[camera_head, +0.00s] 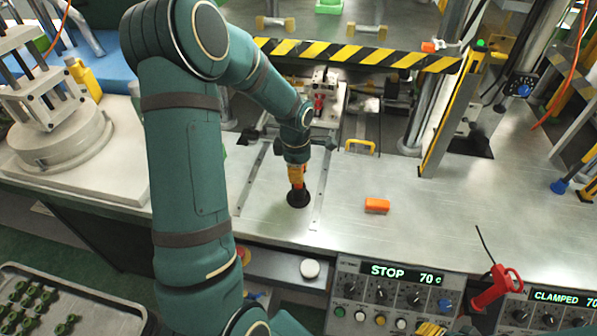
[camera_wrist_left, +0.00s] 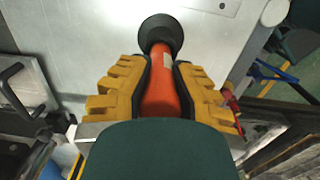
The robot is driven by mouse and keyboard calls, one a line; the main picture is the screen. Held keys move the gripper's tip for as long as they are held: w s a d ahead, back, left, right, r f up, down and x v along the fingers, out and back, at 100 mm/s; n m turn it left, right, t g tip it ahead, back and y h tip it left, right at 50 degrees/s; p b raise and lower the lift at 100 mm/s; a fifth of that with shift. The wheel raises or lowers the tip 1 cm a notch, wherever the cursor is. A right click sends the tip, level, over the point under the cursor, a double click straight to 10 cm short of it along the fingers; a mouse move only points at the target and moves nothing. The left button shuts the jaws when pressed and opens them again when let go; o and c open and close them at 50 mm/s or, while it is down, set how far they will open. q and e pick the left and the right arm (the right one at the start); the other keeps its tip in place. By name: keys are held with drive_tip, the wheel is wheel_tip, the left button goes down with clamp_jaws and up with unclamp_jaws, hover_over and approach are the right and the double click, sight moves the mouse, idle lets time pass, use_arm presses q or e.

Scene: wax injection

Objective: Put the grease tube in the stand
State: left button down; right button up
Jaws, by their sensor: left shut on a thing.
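The grease tube is an orange-red cylinder with a pale label, seen in the left wrist view (camera_wrist_left: 162,95). My left gripper (camera_head: 296,174) is shut on it, with yellow ribbed fingers on both sides; in the left wrist view the fingers (camera_wrist_left: 160,92) flank it closely. The tube points down over the metal table. At its lower end is a round black piece, which I take for the stand (camera_head: 298,199); it also shows in the left wrist view (camera_wrist_left: 160,30). The tube meets it, but I cannot tell how deep it sits. A yellow ribbed tip, likely my right gripper (camera_head: 430,329), shows at the bottom edge.
An orange block (camera_head: 376,206) lies on the table right of the stand. A yellow handle (camera_head: 360,146) and a yellow-black striped bar (camera_head: 355,53) are behind. Control panels (camera_head: 395,298) and a red handled part (camera_head: 495,288) are in front. The table right of the block is clear.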

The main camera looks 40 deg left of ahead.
use_arm(q)
drive_tip(key=c, duration=1)
unclamp_jaws()
drive_tip(key=shift+f, duration=0.1)
drive_tip(key=shift+r, duration=0.5)
drive_tip(key=r, duration=0.3)
drive_tip(key=r+p, duration=0.1)
drive_tip(key=r, duration=0.7)
drive_tip(key=shift+s+a+r, duration=0.2)
drive_tip(key=shift+s, duration=0.05)
